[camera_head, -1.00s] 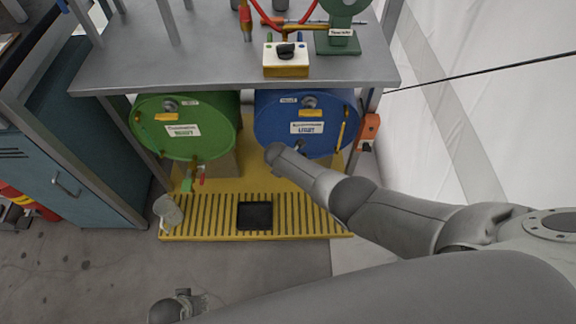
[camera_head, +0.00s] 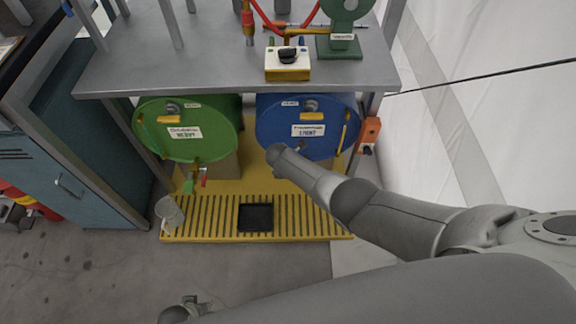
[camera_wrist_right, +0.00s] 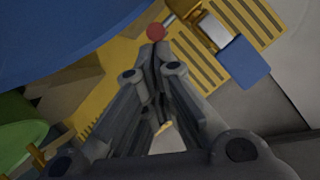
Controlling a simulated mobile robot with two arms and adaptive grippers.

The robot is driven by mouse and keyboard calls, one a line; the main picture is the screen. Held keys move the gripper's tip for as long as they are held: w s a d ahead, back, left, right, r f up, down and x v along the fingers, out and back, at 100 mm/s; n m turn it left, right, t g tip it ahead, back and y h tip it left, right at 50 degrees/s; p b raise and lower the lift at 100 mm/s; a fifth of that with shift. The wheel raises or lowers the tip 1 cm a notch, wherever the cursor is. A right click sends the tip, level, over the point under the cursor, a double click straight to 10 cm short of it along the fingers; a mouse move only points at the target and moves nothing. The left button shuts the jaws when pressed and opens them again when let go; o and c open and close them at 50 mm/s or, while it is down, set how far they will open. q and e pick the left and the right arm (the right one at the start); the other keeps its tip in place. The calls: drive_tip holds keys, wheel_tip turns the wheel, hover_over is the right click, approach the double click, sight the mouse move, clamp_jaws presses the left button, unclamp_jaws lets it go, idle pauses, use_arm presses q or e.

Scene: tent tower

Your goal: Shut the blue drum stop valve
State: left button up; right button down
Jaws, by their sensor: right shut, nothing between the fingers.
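The blue drum (camera_head: 275,128) lies on its side under the bench at the right, and it fills the upper left of the right wrist view (camera_wrist_right: 60,35). In the wrist view its valve shows as a brass body (camera_wrist_right: 208,28), a red knob (camera_wrist_right: 155,32) and a blue tag-like piece (camera_wrist_right: 243,62). My right gripper (camera_wrist_right: 153,62) is shut and empty, its tips close to the red knob; I cannot tell whether they touch. Part of my left gripper (camera_head: 183,311) shows at the bottom edge, jaws unclear.
A green drum (camera_head: 218,130) lies to the left, with its red-handled valve (camera_head: 203,177). A yellow grated tray (camera_head: 300,218) is below, with a clear container (camera_head: 169,211) at its left corner. The grey bench top (camera_head: 200,62) overhangs the drums. Floor in front is clear.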

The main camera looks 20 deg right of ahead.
drive_tip(key=v, duration=1.2)
idle(0.4)
idle(0.4)
